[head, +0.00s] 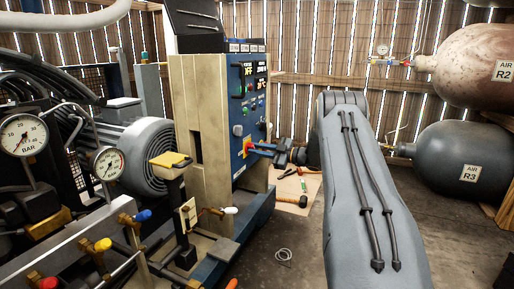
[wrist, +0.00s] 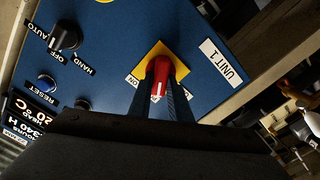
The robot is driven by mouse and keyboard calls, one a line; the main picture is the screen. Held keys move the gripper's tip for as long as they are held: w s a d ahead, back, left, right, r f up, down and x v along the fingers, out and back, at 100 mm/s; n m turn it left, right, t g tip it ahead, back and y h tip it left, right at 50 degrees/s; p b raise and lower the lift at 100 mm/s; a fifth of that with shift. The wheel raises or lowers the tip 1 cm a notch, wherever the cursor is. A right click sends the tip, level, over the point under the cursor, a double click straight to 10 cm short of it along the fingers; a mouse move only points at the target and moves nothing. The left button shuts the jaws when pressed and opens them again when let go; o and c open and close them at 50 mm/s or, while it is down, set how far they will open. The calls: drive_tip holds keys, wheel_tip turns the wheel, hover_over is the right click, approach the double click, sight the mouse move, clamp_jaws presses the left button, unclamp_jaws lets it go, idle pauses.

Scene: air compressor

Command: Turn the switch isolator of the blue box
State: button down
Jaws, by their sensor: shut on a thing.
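The blue box (head: 240,119) is the front panel of a tall beige cabinet, left of my arm in the head view. Its panel (wrist: 112,55) fills much of the wrist view. The switch isolator is a red knob (wrist: 160,77) on a yellow plate (wrist: 166,56), beside a "UNIT 1" label. My gripper (wrist: 160,92) is shut on the red knob, one dark finger on each side. In the head view my gripper (head: 256,149) reaches the panel from the right, and the red knob is mostly hidden there. An "ON" mark shows beside the yellow plate.
A black AUTO/OFF/HAND selector (wrist: 65,38) and a blue reset button (wrist: 46,84) sit on the same panel. Gauges, pipes and coloured valves stand at the left in the head view. Air tanks (head: 469,160) stand at the right. Tools lie on a board (head: 297,187) behind my arm.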

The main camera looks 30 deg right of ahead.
drive_tip(key=n, duration=0.3)
drive_tip(key=n+p, duration=0.1)
drive_tip(key=n, duration=0.3)
drive_tip(key=n+p, duration=0.1)
drive_tip(key=n, duration=0.2)
drive_tip(key=shift+a+f+n, duration=0.1)
drive_tip(key=shift+f+n, duration=0.2)
drive_tip(key=shift+n, duration=0.1)
idle(0.3)
drive_tip(key=c, duration=1.6)
unclamp_jaws()
drive_tip(key=shift+c, duration=0.2)
drive_tip(key=shift+s, duration=0.15)
drive_tip(key=p+v, duration=0.1)
drive_tip(key=v, duration=0.6)
drive_tip(key=shift+s+d+p, duration=0.25)
drive_tip(key=shift+p, duration=0.1)
